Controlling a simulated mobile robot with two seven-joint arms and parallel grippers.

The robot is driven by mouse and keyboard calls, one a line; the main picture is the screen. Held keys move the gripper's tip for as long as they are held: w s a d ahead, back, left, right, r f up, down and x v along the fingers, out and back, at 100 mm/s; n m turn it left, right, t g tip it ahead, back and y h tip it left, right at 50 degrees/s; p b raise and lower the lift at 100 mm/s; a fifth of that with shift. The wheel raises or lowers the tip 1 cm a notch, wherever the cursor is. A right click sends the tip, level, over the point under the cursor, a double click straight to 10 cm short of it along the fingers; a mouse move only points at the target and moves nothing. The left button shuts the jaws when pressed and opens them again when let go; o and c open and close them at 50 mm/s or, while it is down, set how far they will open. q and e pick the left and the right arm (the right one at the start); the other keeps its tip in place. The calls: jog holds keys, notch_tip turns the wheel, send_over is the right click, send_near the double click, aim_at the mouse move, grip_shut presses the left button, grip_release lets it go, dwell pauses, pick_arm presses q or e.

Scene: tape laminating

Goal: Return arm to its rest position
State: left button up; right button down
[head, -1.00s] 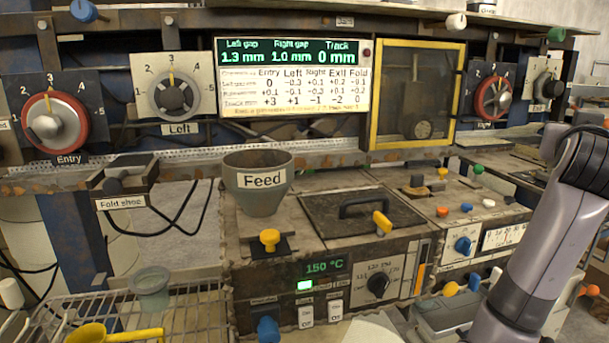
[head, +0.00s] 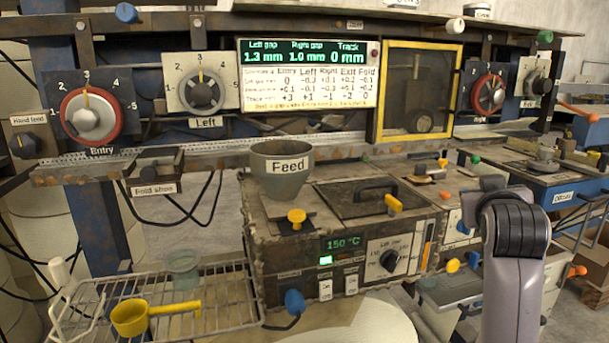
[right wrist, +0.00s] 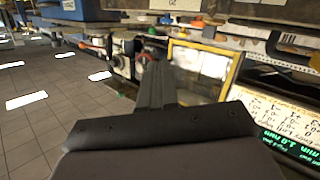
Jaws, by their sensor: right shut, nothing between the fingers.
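My right arm stands at the right of the head view, its dark elbow joint up and its grey link running down out of the picture. Its gripper is outside the head view. In the right wrist view my right gripper (right wrist: 158,85) is shut and empty, its two fingers together. It points at open space in front of the machine, with the yellow-framed window (right wrist: 203,68) behind it. That window also shows in the head view (head: 418,90). The right gripper touches nothing that I can see. My left gripper is in neither view.
The heated unit with the Feed cup (head: 282,172) stands in the middle. A wire rack (head: 225,312) at lower left holds a yellow scoop (head: 130,318) and a grey-green cup (head: 184,269). The display (head: 308,73) hangs above. Open tiled floor (right wrist: 40,110) lies left in the wrist view.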

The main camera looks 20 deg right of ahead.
jog(key=a+f+n+g+y, duration=0.1)
jog(key=a+f+n+y, duration=0.1)
jog(key=a+f, duration=0.35)
jog(key=a+f+n+y, duration=0.2)
jog(key=a+f, duration=0.1)
jog(key=f, duration=0.5)
jog(key=s+a+f+n+g+y, duration=0.4)
jog(key=s+a+f+g+y, duration=0.35)
jog(key=s+a+f, duration=1.25)
jog(key=w+a+f+t+y+p, duration=0.1)
jog(key=w+f+t+y+p, duration=0.1)
jog(key=w+f+t, duration=0.4)
jog(key=shift+a+f+t, duration=0.4)
jog(key=shift+f+t, duration=0.35)
jog(key=shift+f, duration=0.3)
